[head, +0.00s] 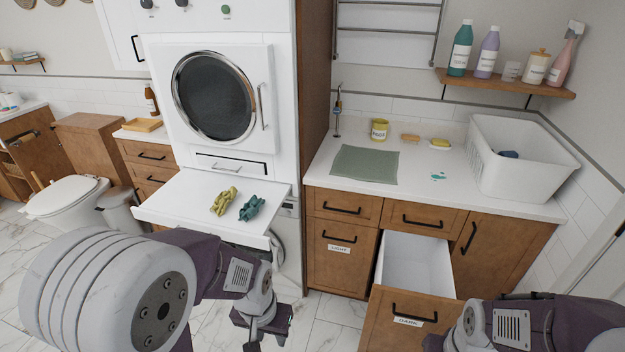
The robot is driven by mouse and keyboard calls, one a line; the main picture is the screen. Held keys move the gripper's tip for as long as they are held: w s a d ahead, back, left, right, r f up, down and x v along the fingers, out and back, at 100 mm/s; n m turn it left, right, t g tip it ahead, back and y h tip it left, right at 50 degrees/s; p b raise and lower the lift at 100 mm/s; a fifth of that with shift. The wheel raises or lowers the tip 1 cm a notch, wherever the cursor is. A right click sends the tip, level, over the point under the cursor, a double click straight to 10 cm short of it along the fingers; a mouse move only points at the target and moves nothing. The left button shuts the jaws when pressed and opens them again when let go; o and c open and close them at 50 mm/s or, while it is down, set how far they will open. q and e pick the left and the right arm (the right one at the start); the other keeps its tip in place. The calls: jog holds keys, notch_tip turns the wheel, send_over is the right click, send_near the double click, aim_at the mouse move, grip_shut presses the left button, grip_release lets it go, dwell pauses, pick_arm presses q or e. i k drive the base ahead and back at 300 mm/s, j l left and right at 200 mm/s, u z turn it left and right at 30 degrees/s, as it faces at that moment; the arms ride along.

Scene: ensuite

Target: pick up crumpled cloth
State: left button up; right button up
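Two crumpled cloths lie side by side on the white pull-out shelf (170,205) below the dryer. One is a yellow-green cloth (223,201) and the other is a dark teal cloth (252,207). My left gripper (262,328) is low in front of the shelf, below and apart from both cloths. Its fingers are small and dark, and I cannot tell whether they are open. My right arm comes in at the lower right, in front of the open drawer marked DARK (412,300). Its gripper (434,343) is mostly cut off by the bottom edge.
Bottles stand on a wall shelf (500,83). A toilet (65,195) is at left.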

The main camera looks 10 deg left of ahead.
aim_at(223, 199)
jog(key=i+j+u, duration=0.25)
jog(key=i+u, duration=0.15)
jog(key=i, duration=0.15)
jog(key=i+u, duration=0.4)
jog(key=i, duration=0.15)
jog(key=i+l+u, duration=0.1)
jog(key=i+u, duration=0.3)
jog(key=i, duration=0.2)
